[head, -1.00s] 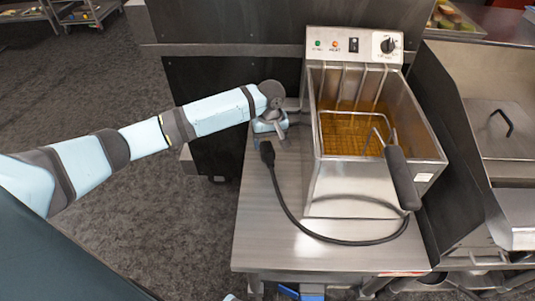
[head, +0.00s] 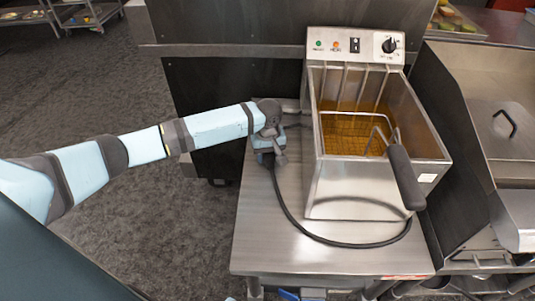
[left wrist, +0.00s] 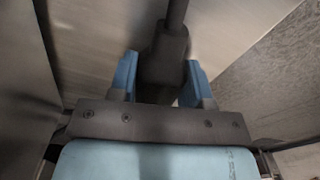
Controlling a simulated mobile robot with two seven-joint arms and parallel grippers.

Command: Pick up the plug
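The black plug (left wrist: 163,60) shows in the left wrist view, between the two blue fingers of my left gripper (left wrist: 160,82). The fingers are spread on either side of it, and I cannot tell whether they touch it. In the head view my left gripper (head: 270,152) is at the left edge of the steel table, beside the fryer, and hides the plug. The plug's black cord (head: 300,228) runs out below the gripper and curves in front of the fryer. No right gripper can be made out.
The steel fryer (head: 345,190) with its basket and black handle (head: 405,178) stands close to the right of my gripper. A dark cabinet (head: 200,105) is behind, and another cooking unit (head: 500,130) stands at right.

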